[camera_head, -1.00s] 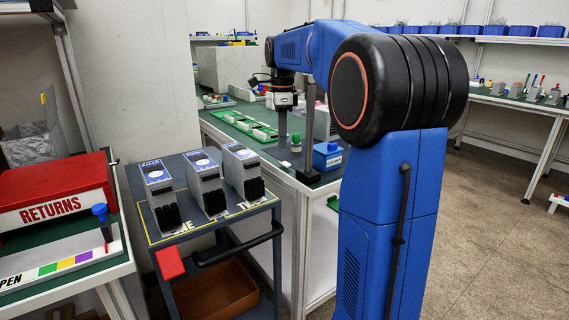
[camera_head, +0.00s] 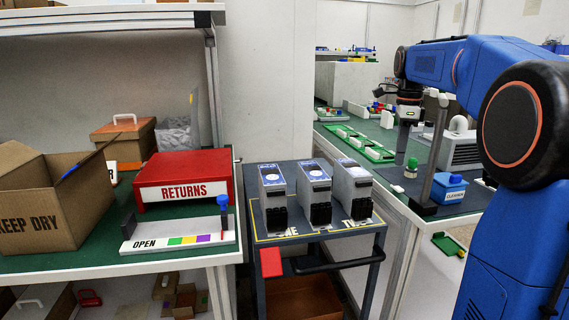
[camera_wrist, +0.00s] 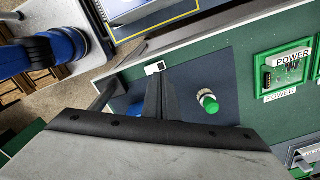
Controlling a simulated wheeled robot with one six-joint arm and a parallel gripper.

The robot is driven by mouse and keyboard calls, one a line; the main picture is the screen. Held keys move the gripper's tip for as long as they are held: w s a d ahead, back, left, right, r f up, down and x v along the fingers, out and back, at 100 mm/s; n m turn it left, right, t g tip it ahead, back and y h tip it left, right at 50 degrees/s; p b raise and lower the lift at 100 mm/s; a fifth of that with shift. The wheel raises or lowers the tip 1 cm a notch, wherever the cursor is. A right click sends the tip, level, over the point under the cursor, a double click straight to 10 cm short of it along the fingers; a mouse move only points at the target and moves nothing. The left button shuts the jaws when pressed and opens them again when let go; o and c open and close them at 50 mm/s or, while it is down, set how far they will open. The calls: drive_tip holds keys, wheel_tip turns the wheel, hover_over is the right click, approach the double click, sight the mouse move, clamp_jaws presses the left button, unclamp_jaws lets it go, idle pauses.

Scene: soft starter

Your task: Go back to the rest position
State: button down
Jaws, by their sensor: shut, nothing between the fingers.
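My gripper (camera_head: 403,142) points down over the green-topped bench (camera_head: 402,190) at the right of the head view, under my blue arm. Its narrow fingers are together, with nothing between them. In the wrist view the dark fingers (camera_wrist: 160,97) stand beside a green-capped knob (camera_wrist: 208,102) on a dark mat (camera_wrist: 186,82). That green-capped knob also shows in the head view (camera_head: 411,164), just below and right of the fingers. The wrist view does not make clear how high the fingertips are above the mat. A grey housing fills the bottom of the wrist view.
A post (camera_head: 432,158) and a blue box (camera_head: 448,188) stand close to my gripper. Green boards (camera_head: 360,143) lie behind. A trolley (camera_head: 330,232) carries three grey units (camera_head: 314,190). At left are a red RETURNS box (camera_head: 183,178) and a cardboard box (camera_head: 45,195).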

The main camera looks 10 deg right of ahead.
drive_tip(key=s+a+f+n+t, duration=0.1)
drive_tip(key=s+a+f+n, duration=0.1)
drive_tip(key=s+a+n, duration=0.6)
drive_tip(key=s+a+f+n+t, duration=0.2)
drive_tip(key=s+a+f+n, duration=0.2)
drive_tip(key=s+f+n, duration=0.3)
drive_tip(key=s+a+f+n+t, duration=0.1)
drive_tip(key=s+a+f+n, duration=0.4)
drive_tip(key=s, duration=1.1)
wheel_tip(320, 180, down, 7)
drive_tip(key=n, duration=0.3)
drive_tip(key=shift+s+t, duration=0.15)
drive_tip(key=shift+t, duration=0.25)
drive_tip(key=shift+r, duration=0.15)
drive_tip(key=w+d+r+m+g+h, duration=0.1)
drive_tip(key=w+d+r+m, duration=0.3)
drive_tip(key=w+r, duration=0.5)
drive_tip(key=w+d+r+m+g+h, duration=0.1)
drive_tip(key=w+d+r+m+g, duration=0.1)
drive_tip(key=w+d+r+m, duration=0.3)
drive_tip(key=w+d+r+m+g+h, duration=0.1)
drive_tip(key=w+d+r+m, duration=0.4)
drive_tip(key=w+r, duration=0.9)
drive_tip(key=shift+w+m+g, duration=0.3)
drive_tip(key=shift+w+m, duration=0.1)
drive_tip(key=shift+m, duration=1.2)
